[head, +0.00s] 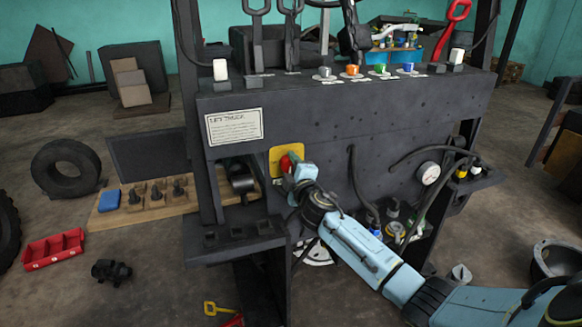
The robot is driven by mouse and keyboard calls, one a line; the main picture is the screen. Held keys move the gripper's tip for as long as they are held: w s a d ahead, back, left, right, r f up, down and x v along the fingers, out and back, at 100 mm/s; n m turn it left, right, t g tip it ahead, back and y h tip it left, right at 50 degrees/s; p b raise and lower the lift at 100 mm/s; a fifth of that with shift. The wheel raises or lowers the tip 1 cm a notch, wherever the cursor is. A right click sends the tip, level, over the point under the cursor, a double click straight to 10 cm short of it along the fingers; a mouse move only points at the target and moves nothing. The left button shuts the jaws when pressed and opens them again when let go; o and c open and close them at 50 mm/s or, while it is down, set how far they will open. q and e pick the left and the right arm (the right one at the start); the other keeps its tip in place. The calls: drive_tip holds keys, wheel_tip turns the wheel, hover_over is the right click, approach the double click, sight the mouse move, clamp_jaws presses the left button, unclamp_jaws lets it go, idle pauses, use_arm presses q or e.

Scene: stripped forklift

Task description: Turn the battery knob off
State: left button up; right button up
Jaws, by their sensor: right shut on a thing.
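The battery knob (285,163) is red and sits on a yellow plate (275,155) on the dark front panel of the stripped forklift (330,125). My right gripper (292,168) reaches in from the lower right, with its light blue arm stretched across the floor side of the picture. Its jaws are shut on the red knob and cover much of it. The angle of the knob is hard to tell behind the jaws. My left gripper does not show.
Black cables (357,185) hang right of the knob, near a round gauge (429,173). A dark shelf (236,238) juts out at lower left of the knob. A tyre (67,170) and a red tray (53,249) lie on the floor at left.

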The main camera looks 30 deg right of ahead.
drive_tip(key=shift+n, duration=0.7)
drive_tip(key=o, duration=1)
drive_tip(key=v, duration=1.3)
drive_tip(key=shift+s, duration=0.2)
